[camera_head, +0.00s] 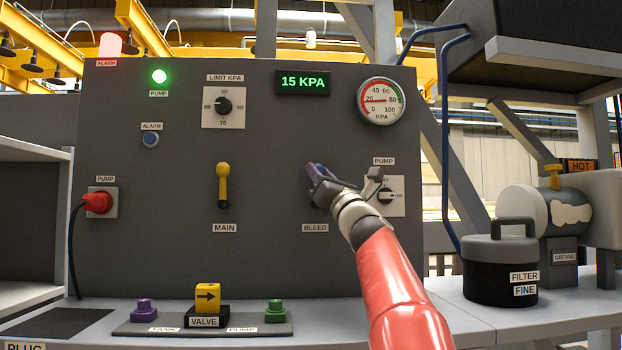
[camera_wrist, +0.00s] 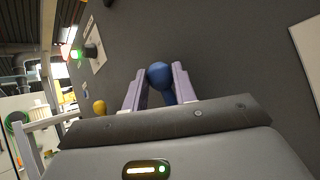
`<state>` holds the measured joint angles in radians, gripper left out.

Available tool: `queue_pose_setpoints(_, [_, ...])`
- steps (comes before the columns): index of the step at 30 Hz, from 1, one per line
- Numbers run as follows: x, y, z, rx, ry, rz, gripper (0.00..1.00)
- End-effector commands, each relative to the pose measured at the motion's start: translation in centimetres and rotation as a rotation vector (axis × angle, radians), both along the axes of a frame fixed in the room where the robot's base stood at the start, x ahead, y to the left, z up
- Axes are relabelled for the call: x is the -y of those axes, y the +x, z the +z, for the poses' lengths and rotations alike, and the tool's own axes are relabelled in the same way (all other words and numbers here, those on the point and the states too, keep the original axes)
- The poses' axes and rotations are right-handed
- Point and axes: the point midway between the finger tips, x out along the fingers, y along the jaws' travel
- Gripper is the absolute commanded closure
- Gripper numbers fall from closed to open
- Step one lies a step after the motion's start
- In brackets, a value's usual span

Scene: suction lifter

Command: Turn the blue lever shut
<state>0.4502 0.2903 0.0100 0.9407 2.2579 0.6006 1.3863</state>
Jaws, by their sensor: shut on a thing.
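The blue lever (camera_wrist: 159,75) shows in the wrist view, its round knob between the two purple fingers of my gripper (camera_wrist: 160,82). The fingers are shut on the knob, and part of the lever's shaft shows below it. In the head view my gripper (camera_head: 317,177) is at the grey panel, above the BLEED label (camera_head: 315,228). There the gripper and wrist hide most of the lever, so I cannot tell its angle.
The yellow MAIN lever (camera_head: 223,183) is left of my gripper, its knob up. The PUMP switch (camera_head: 387,196) is close on the right. The display (camera_head: 303,82) reads 15 KPA. The green pump lamp (camera_head: 159,76) is lit. A valve block (camera_head: 208,298) stands on the shelf below.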

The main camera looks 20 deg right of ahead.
Motion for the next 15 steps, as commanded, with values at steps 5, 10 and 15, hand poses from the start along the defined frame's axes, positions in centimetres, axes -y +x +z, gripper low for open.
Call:
queue_pose_setpoints(5, [0.28, 0.07, -0.16, 0.0, 0.01, -0.001, 1.0])
queue_pose_setpoints(10, [0.27, 0.07, -0.17, 0.0, 0.01, -0.001, 1.0])
queue_pose_setpoints(15, [0.27, 0.07, -0.17, 0.0, 0.01, -0.001, 0.64])
